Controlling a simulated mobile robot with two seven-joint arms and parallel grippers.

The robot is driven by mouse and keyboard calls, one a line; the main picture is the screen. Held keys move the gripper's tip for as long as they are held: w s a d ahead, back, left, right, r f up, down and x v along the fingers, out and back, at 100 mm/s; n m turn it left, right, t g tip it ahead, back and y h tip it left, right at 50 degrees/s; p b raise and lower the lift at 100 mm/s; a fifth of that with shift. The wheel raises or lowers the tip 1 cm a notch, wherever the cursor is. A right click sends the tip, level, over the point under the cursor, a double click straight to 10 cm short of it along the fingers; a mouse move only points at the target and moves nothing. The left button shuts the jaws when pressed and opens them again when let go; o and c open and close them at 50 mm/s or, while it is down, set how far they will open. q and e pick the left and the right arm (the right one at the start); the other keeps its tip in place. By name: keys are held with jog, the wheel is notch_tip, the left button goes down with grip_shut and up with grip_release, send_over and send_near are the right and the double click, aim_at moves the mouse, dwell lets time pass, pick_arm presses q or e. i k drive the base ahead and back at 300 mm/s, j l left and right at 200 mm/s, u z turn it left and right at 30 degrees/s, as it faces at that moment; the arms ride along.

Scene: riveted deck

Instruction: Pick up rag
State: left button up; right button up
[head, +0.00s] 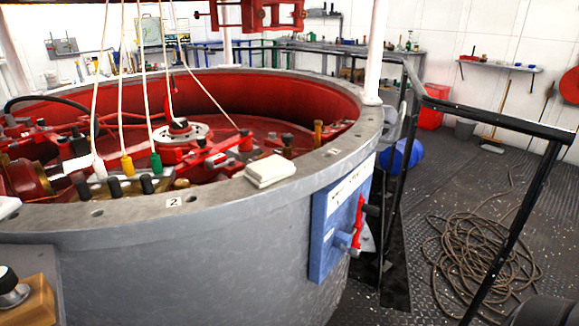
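A small off-white folded pad (270,170), which looks like the rag, lies flat on the grey rim (130,221) of the large round tank. It sits on the near right part of the rim, close to the inner edge. Nothing covers it and nothing touches it from above. Neither of my grippers can be made out in the head view.
The red tank interior holds levers, valves and hanging cords. A blue panel (337,228) with a red handle (358,222) juts from the tank's outer wall. A black railing (490,118) stands to the right. Coiled rope (475,250) lies on the deck beyond it.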

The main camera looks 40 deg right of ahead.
aim_at(263, 172)
jog(key=i+z, duration=0.15)
jog(key=z, duration=0.3)
jog(key=i+j+z, duration=0.1)
jog(key=z, duration=0.35)
jog(key=i+j+z, duration=0.15)
jog(key=z, duration=0.35)
jog(key=k+l+u, duration=0.35)
jog(key=l+u, duration=0.1)
jog(key=u, duration=1.6)
jog(key=i+l+u, duration=0.15)
jog(key=u, duration=0.15)
jog(key=i+l+u, duration=0.25)
jog(key=k+j, duration=0.1)
jog(key=k+j+z, duration=0.15)
jog(key=z, duration=0.25)
jog(key=k+j+z, duration=0.15)
jog(key=z, duration=1.9)
jog(key=i+j, duration=0.05)
